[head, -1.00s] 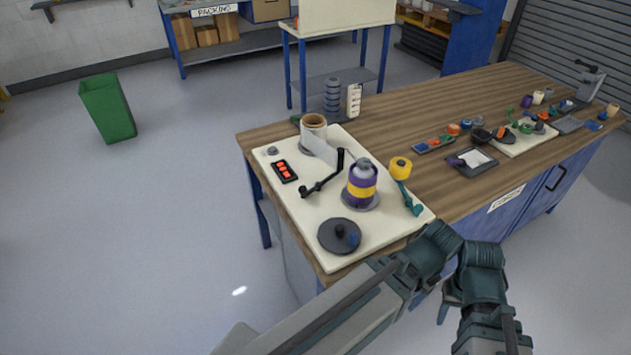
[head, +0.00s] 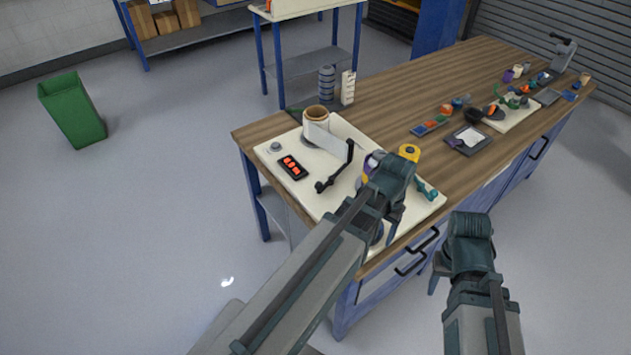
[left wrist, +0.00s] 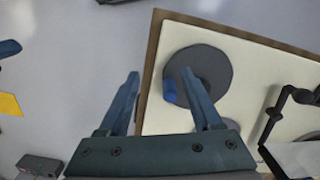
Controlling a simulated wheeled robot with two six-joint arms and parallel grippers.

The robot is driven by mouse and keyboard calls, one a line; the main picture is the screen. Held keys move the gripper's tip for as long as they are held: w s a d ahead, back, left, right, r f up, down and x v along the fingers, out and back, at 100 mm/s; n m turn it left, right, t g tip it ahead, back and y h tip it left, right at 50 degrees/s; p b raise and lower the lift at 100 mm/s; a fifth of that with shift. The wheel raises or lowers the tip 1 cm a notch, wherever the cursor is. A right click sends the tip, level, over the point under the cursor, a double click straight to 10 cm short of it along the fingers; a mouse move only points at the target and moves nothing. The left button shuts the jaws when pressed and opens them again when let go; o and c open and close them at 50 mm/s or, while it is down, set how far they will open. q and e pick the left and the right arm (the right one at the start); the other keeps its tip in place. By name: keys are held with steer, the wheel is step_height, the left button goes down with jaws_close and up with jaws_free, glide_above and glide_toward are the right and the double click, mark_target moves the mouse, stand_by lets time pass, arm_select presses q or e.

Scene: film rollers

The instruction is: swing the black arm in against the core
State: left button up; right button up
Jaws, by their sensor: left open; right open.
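The black arm (head: 335,170) is a thin cranked bar on the cream board (head: 288,188), lying to the left of the core and apart from it. The purple core (head: 368,166) is mostly hidden behind my left gripper and wrist. In the left wrist view, the black arm (left wrist: 283,106) shows at the right edge. My left gripper (left wrist: 163,92) is open and empty, above the board's edge, with one finger over the dark round disc (left wrist: 212,66) with a blue knob. My right gripper (head: 440,275) is off the bench's front side, mostly hidden by its own wrist.
A film roll (head: 316,122) with a white strip stands behind the black arm. A red-button box (head: 292,167) lies at the board's left. Trays and small parts fill the bench's far right.

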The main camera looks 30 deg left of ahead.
arm_select(q)
steer(key=w+a+r+n+h+p, duration=0.1)
steer(key=w+a+r+n+p, duration=0.35)
steer(key=a, duration=0.85)
steer(key=n+t+h+p, duration=0.1)
steer(key=n+p, duration=0.1)
steer(key=p, duration=0.2)
glide_toward(318, 183)
steer(key=shift+m, duration=0.25)
steer(key=f+b, duration=0.3)
steer(key=b, duration=0.1)
steer(key=d+f+b, duration=0.1)
steer(key=f+b, duration=0.3)
steer(key=b, duration=0.1)
steer(key=d+f+b, duration=0.1)
steer(key=f+b, duration=0.3)
steer(key=shift+w+f+b, duration=0.2)
steer(key=shift+w+b, duration=0.1)
steer(key=shift+b, duration=0.05)
jaws_close()
